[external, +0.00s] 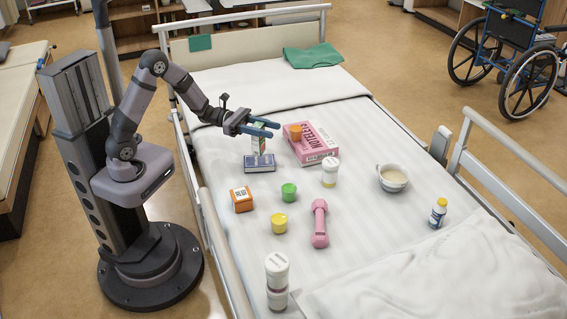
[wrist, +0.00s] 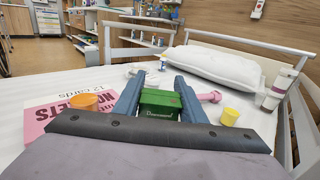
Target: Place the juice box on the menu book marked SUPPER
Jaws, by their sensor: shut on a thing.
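My gripper (external: 270,129) is shut on the juice box (external: 257,142), a tall green and white carton held upright between the blue fingers. In the wrist view its green face (wrist: 160,105) shows between the fingertips. Directly below the carton lies a small dark blue book (external: 260,164) with pale edges on the bed. The carton's lower end is at or just over the book's top; I cannot tell whether they touch. The marking on the blue book is not readable, and the book is hidden in the wrist view.
Right of the gripper lies a pink box (external: 318,148) with an orange cup (external: 295,133) on it. A white-lidded jar (external: 330,172), orange box (external: 241,199), green pot (external: 289,191), yellow pot (external: 279,223) and pink dumbbell (external: 320,223) lie nearby. A bed rail (external: 205,205) runs along the left.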

